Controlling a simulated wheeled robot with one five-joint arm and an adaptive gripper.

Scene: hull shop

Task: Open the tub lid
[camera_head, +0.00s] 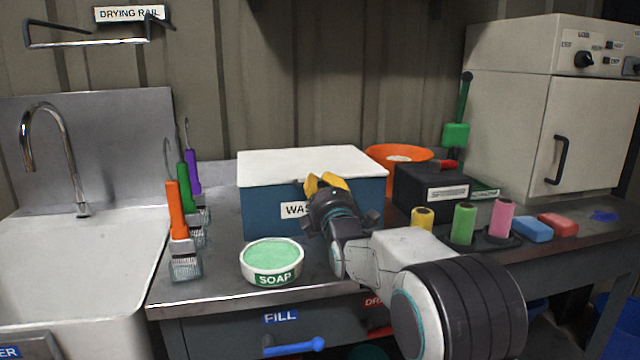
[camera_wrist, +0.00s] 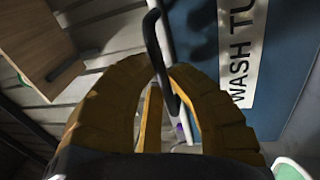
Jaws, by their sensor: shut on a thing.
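The wash tub (camera_head: 262,200) is a blue box on the steel bench, labelled "WAS…" with the rest hidden by my arm. Its white lid (camera_head: 300,163) lies flat on top and looks closed. My gripper (camera_head: 325,183), with yellow fingers, is at the tub's front upper edge. In the wrist view my gripper (camera_wrist: 165,80) is closed around a thin black handle (camera_wrist: 158,45) beside the lid's edge. The tub's blue front (camera_wrist: 290,60) with its "WASH TU" label shows at right there. The handle is hidden in the head view.
A soap dish (camera_head: 272,265) stands in front of the tub. Several upright brushes (camera_head: 177,215) stand at left by the sink. Behind and right are an orange bowl (camera_head: 398,153), a black box (camera_head: 430,192), coloured rollers (camera_head: 464,222) and a beige cabinet (camera_head: 545,120).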

